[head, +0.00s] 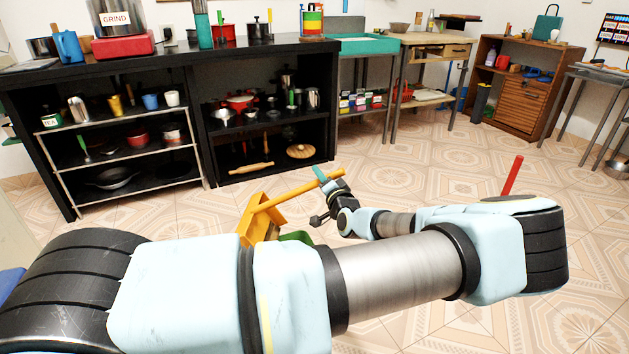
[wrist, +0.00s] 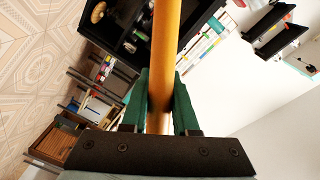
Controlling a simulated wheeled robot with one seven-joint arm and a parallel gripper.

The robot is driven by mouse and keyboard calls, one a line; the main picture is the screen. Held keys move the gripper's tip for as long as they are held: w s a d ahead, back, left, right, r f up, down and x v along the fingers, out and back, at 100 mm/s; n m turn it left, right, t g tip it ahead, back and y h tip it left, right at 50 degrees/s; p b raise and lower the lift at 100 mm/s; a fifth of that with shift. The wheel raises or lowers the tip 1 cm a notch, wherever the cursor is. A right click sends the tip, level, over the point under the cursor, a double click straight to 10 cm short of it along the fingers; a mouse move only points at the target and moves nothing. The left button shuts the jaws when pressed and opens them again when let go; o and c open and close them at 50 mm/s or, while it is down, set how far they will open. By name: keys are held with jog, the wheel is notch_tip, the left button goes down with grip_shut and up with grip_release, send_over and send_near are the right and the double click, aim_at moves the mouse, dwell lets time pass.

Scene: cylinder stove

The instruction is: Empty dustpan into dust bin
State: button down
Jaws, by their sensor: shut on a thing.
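The orange dustpan (head: 262,222) hangs in the air over the floor in the middle of the head view, its pan at the left and tilted. Its long handle (head: 292,190) slopes up to the right into my gripper (head: 321,176). My gripper is shut on the handle. In the wrist view, the green fingers of my gripper (wrist: 160,103) press on both sides of the handle (wrist: 166,40); the pan is out of that view. A green object (head: 297,237) shows just below the pan, mostly hidden behind my arm. I cannot tell whether it is the dust bin.
A black shelf unit (head: 205,78) with pots and cups stands behind the dustpan. A wooden table (head: 437,40) and a brown cabinet (head: 522,100) stand farther back. A red stick (head: 512,175) rises behind my arm at right. The tiled floor (head: 440,160) between is clear.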

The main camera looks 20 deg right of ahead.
jog(key=s+d+f+m+t+b, duration=0.1)
jog(key=s+d+f+m+b, duration=0.1)
jog(key=d+f+b, duration=0.4)
jog(key=s+d+f+m+t+h+b, duration=0.1)
jog(key=s+d+f+m+b, duration=0.2)
jog(key=b, duration=1.1)
jog(key=d+f+m, duration=0.2)
jog(key=d+f, duration=0.2)
jog(key=f, duration=0.1)
jog(key=shift+s+t, duration=0.3)
jog(key=shift+t, duration=0.1)
jog(key=shift+d+r, duration=0.1)
dwell(0.4)
